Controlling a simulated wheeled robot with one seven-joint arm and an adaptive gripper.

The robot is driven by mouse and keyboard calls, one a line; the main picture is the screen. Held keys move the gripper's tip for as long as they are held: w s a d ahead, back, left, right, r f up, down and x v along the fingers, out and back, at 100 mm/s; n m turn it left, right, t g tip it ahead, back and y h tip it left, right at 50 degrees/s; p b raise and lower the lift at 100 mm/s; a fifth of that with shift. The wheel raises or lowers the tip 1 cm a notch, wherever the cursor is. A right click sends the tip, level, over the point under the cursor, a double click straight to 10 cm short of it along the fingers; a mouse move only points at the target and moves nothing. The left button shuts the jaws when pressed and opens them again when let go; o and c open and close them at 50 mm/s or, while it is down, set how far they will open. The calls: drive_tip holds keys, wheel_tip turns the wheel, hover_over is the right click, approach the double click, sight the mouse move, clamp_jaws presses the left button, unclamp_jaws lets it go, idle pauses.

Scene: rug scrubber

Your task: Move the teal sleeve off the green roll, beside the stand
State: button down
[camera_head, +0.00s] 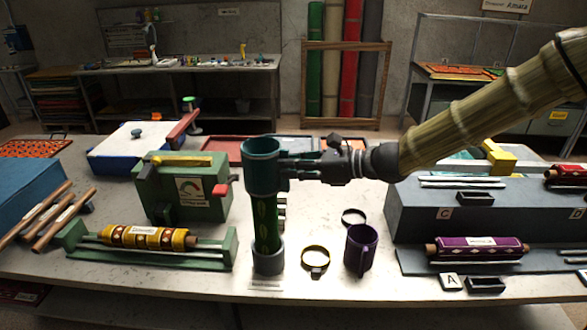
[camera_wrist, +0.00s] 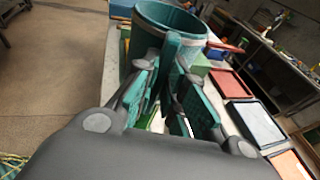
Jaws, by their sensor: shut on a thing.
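The teal sleeve (camera_head: 262,170) is an open-topped cylinder, upright at the upper end of the green roll (camera_head: 266,228). The roll stands upright in a grey round stand (camera_head: 268,257) near the table's front. The sleeve hides the roll's top, so I cannot tell how far it still surrounds the roll. My gripper (camera_head: 289,170) reaches in from the right and is shut on the sleeve's right side. In the wrist view, the sleeve (camera_wrist: 172,20) rises beyond my fingers (camera_wrist: 178,85), its mouth open; the exact contact is partly hidden.
A green cradle with a yellow roller (camera_head: 148,237) is to the left. A grey-blue stepped rack (camera_head: 420,217) stands at right. Bare tabletop shows in front.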

wheel_tip(320, 180, up, 8)
drive_tip(key=p, duration=0.4)
drive_tip(key=shift+p, duration=0.4)
idle(0.5)
drive_tip(key=shift+r, duration=0.1)
idle(0.3)
